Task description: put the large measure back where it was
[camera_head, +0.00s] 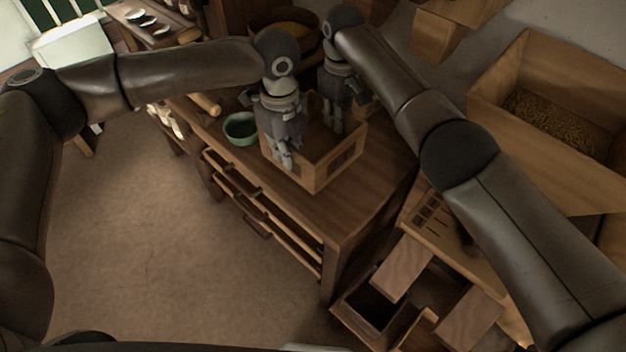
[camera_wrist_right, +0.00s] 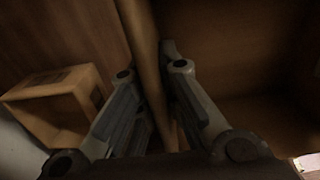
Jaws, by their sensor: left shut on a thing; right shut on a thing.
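The large measure appears to be the open wooden box (camera_head: 335,162) at the end of the wooden counter (camera_head: 345,215) in the head view. My left gripper (camera_head: 284,160) is shut on its near-left wall. I cannot tell whether the box rests on the counter or is slightly raised.
A green bowl (camera_head: 240,129) stands close left of the box. A round wooden tub (camera_head: 300,50) stands behind my grippers. A large grain bin (camera_head: 540,75) is at right. Drawers (camera_head: 262,212) are in the counter's front. A smaller open box (camera_wrist_right: 55,95) shows in the wrist view.

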